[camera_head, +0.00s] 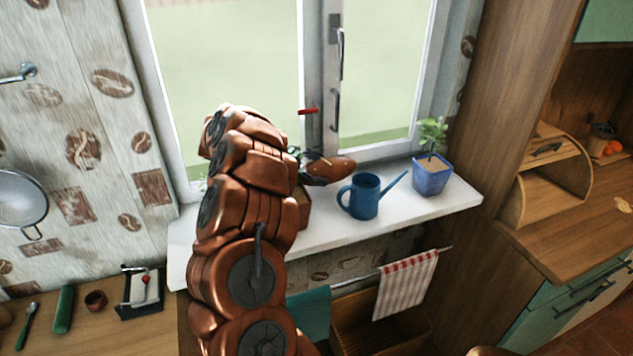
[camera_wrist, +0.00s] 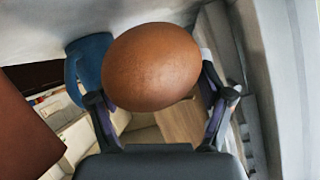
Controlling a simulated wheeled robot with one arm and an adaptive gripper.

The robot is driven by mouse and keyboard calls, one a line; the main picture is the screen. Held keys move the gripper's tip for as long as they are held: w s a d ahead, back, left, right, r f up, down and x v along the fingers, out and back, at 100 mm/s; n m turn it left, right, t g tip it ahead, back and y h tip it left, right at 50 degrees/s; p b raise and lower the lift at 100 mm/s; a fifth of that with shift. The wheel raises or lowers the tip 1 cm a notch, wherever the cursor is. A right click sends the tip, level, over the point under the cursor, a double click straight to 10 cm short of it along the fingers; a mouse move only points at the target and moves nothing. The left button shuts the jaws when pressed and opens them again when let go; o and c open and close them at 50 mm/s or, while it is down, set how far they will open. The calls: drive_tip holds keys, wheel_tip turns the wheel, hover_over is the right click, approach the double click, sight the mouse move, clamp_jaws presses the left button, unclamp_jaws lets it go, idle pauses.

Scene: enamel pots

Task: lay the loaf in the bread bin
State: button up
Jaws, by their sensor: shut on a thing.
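The brown oval loaf (camera_head: 336,166) is held in the air above the white windowsill, in front of the window. In the wrist view the loaf (camera_wrist: 152,68) fills the upper middle, between the dark fingers of my gripper (camera_wrist: 162,100). My gripper (camera_head: 312,169) is shut on it; in the head view my copper arm hides part of the gripper. The wooden bread bin (camera_head: 540,200) stands on the wooden counter at the right, well away from the loaf. Its front looks open, and its inside is partly visible.
A blue watering can (camera_head: 364,197) and a plant in a blue pot (camera_head: 432,176) stand on the windowsill (camera_head: 400,222), right of the loaf. A tall wooden panel (camera_head: 515,80) rises between the window and the bin. A striped towel (camera_head: 405,284) hangs below the sill.

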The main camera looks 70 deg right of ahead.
drive_tip(key=shift+f+p, duration=0.35)
drive_tip(key=shift+f, duration=1.1)
drive_tip(key=shift+w+d+f+p, duration=0.15)
drive_tip(key=shift+f+p, duration=0.2)
drive_tip(key=shift+f, duration=0.35)
drive_tip(key=shift+f, duration=0.1)
drive_tip(key=o, duration=1.5)
